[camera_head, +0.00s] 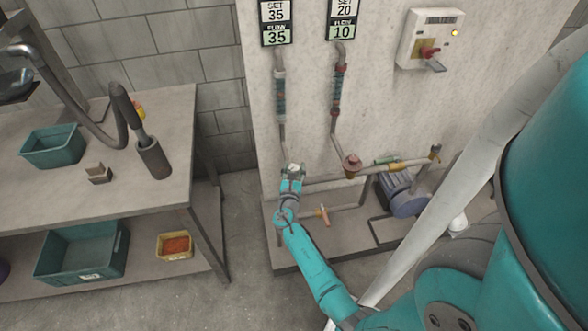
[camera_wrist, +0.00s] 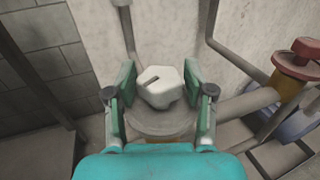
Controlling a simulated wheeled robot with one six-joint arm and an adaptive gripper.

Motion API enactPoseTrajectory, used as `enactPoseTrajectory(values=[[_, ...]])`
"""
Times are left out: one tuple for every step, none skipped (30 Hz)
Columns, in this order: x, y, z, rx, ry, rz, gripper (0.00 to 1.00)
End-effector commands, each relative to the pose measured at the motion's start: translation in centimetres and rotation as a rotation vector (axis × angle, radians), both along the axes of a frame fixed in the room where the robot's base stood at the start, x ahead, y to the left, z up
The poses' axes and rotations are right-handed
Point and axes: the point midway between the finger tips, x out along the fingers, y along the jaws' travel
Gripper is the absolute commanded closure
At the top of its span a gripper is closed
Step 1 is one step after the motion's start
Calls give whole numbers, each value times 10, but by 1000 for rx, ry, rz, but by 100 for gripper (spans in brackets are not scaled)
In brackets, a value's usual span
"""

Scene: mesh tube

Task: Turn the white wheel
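The white wheel (camera_wrist: 161,86) is a faceted white knob with a dark slot mark, on a round grey body (camera_wrist: 160,122) in the wrist view. My gripper (camera_wrist: 160,72) has its green fingers on either side of the wheel, with narrow gaps showing; it looks open around it. Contact is hard to judge. In the head view my gripper (camera_head: 293,169) is at the foot of the left pipe and mostly hides the wheel. The left display (camera_head: 276,22) reads SET 35, FLOW 35. The right display (camera_head: 342,20) reads SET 20, FLOW 10.
A red wheel (camera_head: 352,162) sits under the right pipe, right of my gripper. A blue pump (camera_head: 402,194) and an orange-handled valve (camera_head: 322,213) are nearby. A switch box (camera_head: 430,38) hangs on the wall. A workbench (camera_head: 60,200) with bins stands at left.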

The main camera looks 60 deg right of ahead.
Motion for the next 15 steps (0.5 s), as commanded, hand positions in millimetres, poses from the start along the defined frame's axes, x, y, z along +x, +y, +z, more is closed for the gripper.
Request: enactPoseTrajectory(values=[[0, 0, 0, 0, 0, 0, 67], [0, 0, 0, 0, 0, 0, 75], [0, 0, 0, 0, 0, 0, 85], [0, 0, 0, 0, 0, 0, 92], [0, 0, 0, 0, 0, 0, 96], [0, 0, 0, 0, 0, 0, 96], [0, 0, 0, 0, 0, 0, 96], [0, 0, 0, 0, 0, 2, 96], [0, 0, 0, -1, 0, 7, 96], [0, 0, 0, -1, 0, 14, 96], [-1, 0, 0, -1, -2, 24, 96], [-1, -1, 0, -2, -2, 40, 96], [-1, -1, 0, -4, -1, 52, 96], [-1, -1, 0, -2, -2, 66, 96], [-1, -1, 0, -4, -1, 83, 96]])
